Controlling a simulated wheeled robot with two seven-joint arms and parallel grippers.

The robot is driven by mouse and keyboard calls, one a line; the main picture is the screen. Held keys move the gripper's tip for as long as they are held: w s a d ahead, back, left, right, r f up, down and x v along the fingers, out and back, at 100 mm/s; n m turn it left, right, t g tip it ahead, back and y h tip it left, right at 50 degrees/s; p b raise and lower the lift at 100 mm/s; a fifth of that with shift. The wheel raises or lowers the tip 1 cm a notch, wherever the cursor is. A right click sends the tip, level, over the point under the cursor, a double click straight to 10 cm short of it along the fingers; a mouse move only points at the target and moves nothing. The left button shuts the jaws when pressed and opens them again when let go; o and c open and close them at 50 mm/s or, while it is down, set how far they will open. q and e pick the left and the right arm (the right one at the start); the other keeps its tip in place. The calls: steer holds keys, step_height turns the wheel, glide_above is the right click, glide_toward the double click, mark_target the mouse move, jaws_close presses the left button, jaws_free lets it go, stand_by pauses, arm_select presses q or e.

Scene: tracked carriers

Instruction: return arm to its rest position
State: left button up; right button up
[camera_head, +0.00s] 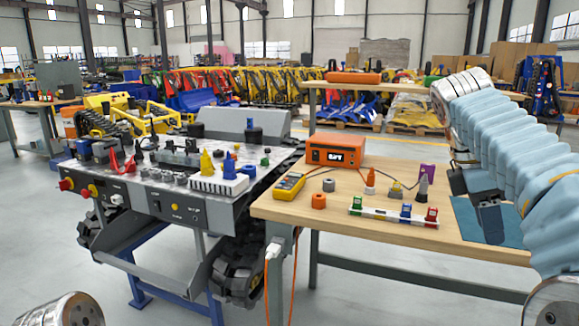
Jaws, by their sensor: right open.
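My right arm (505,130) comes in from the right, in a pale blue ribbed sleeve with silver joints. It bends at the upper right. My right gripper (488,215) is dark grey and points down above the right part of the wooden workbench (340,210), over a blue mat (465,215). It is open and I see nothing held in it. A silver joint at the lower left looks like part of my left arm; my left gripper is not in view.
On the bench are an orange power box (336,150), a yellow multimeter (289,186), an orange ring (319,201) and a white strip (395,214) with coloured clips. A tracked carrier (190,200) with a control panel stands left of the bench. A shelf (420,87) runs behind.

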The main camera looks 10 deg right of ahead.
steer(key=w+a+f+t, duration=0.1)
steer(key=w+a+f, duration=0.1)
steer(key=w+f, duration=0.55)
steer(key=w+a+f, duration=0.3)
steer(key=w+f, duration=0.1)
steer(key=f, duration=0.6)
steer(key=w+a+f+m+y, duration=0.1)
steer(key=a+f, duration=0.1)
steer(key=f, duration=0.7)
steer(key=a+f+m+y, duration=0.1)
steer(key=a+f, duration=0.2)
steer(key=f, duration=0.6)
steer(key=s+a+f+m+y, duration=0.2)
steer(key=s+a+f, duration=0.1)
steer(key=f, duration=0.5)
steer(key=s+a+f+m+y, duration=0.15)
steer(key=s+a+f, duration=0.25)
steer(key=f, duration=0.5)
steer(key=s+a+f+m+y, duration=0.1)
steer(key=s+a+f+m, duration=0.3)
steer(key=s, duration=0.3)
steer(key=s+a+f+m+t+y, duration=0.1)
steer(key=s+a+f+m, duration=0.3)
steer(key=s, duration=0.4)
steer(key=shift+a+f+m+y, duration=0.15)
steer(key=shift+a+m+y, duration=0.3)
steer(key=shift+a+y, duration=0.1)
